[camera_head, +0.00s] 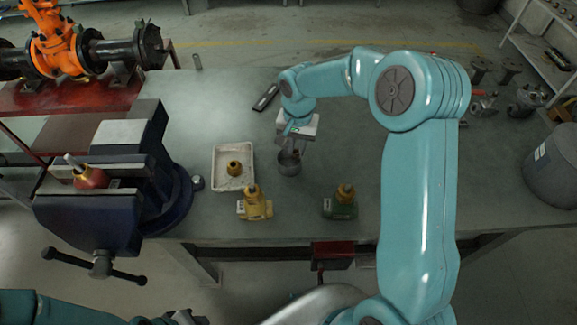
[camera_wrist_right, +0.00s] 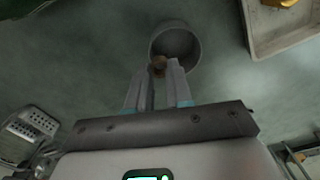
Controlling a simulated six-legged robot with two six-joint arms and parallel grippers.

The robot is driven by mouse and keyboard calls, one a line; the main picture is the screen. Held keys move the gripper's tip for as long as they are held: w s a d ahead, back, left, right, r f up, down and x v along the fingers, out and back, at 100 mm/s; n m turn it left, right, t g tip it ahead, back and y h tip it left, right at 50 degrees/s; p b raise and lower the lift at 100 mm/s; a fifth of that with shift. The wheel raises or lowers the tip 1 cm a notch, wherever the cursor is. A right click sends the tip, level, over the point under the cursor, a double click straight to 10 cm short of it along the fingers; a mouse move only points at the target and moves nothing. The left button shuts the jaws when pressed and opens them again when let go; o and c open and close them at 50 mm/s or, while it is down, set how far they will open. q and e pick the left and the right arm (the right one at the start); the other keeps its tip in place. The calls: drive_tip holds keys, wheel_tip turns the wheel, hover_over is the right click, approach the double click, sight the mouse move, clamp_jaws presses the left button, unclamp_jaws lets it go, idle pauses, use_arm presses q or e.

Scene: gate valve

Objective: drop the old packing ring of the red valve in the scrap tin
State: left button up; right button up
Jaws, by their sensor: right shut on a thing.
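The red valve (camera_head: 90,177) is held in the blue vise (camera_head: 112,185) at the left, a pale stem standing up from it. The scrap tin (camera_head: 289,166) is a small round grey cup on the bench; the right wrist view shows it (camera_wrist_right: 180,42) from above. My right gripper (camera_head: 298,147) is at the tin.
A white tray (camera_head: 221,181) with a brass part (camera_head: 234,168) stands left of the tin. A yellow valve (camera_head: 255,204) and a green valve (camera_head: 341,203) stand near the bench's front edge. A grey bucket (camera_head: 556,168) and several fittings are at the right.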

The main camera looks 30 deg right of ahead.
drive_tip(key=shift+f, duration=0.6)
drive_tip(key=shift+w+a+f, duration=0.1)
drive_tip(key=shift+w+f, duration=0.05)
drive_tip(key=o, duration=0.9)
use_arm(q)
drive_tip(key=shift+f, duration=0.45)
use_arm(e)
wheel_tip(320, 180, up, 16)
drive_tip(key=shift+r, duration=0.25)
